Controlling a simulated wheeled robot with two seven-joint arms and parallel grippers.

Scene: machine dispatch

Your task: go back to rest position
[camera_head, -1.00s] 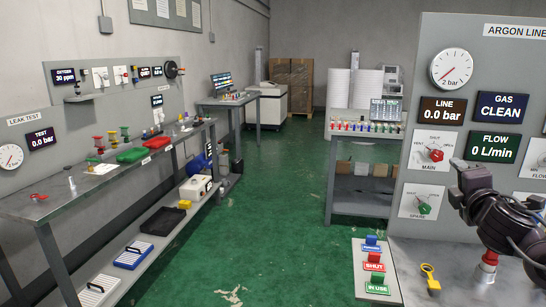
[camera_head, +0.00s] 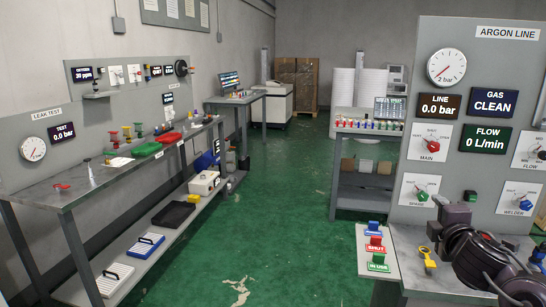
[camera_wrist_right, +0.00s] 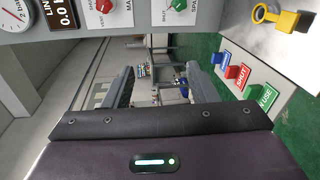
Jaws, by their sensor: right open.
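My right gripper (camera_head: 452,220) is at the right of the head view, in front of the argon line panel (camera_head: 470,85). Its dark arm comes in from the lower right corner. In the right wrist view its two fingers (camera_wrist_right: 160,88) are apart with nothing between them. In the head view it stands above the bench, just right of a yellow key-like piece (camera_head: 427,258). My left gripper is not in view.
Blue, red and green labelled blocks (camera_head: 376,244) stand on a white board left of the gripper. The panel's knobs (camera_head: 432,146) are close behind it. A leak test bench (camera_head: 50,200) stands at the left. The green floor (camera_head: 270,220) between is clear.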

